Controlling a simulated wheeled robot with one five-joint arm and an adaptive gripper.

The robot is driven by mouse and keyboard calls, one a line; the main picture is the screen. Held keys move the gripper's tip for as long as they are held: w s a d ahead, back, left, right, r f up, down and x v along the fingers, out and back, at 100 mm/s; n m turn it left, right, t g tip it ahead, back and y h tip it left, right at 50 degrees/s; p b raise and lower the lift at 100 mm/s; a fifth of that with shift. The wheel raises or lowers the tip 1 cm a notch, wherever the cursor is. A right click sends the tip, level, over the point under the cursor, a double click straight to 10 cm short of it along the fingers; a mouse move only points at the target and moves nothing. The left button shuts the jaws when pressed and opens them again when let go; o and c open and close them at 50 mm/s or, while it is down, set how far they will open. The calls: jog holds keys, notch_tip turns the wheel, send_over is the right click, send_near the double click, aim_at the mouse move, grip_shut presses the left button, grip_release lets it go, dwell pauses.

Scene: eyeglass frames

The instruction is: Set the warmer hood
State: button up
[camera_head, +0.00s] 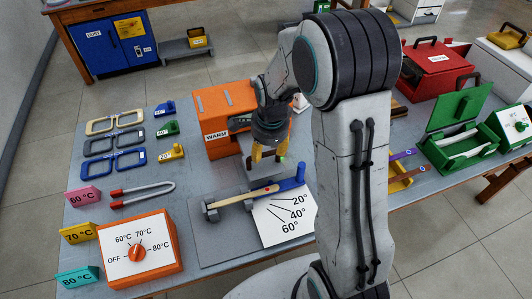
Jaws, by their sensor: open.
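An orange box labelled WARM (212,104) stands at the middle of the table, its right side partly hidden by my arm. An orange control box (112,277) with a white face sits at the front left. Its round orange knob (137,253) is ringed by the marks OFF, 60 °C, 70 °C and 80 °C; the exact setting is too small to tell. My gripper (268,158) is open, pointing down in front of the orange WARM box and above the table's back edge of the grey bending plate (235,250). It is well apart from the knob.
Green (465,150) and red (436,72) cases stand at right.

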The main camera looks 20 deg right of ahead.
aim_at(266, 156)
jog(key=shift+w+f, duration=0.15)
jog(key=shift+f, duration=0.65)
jog(key=shift+w+f, duration=0.15)
jog(key=shift+f, duration=0.65)
grip_shut()
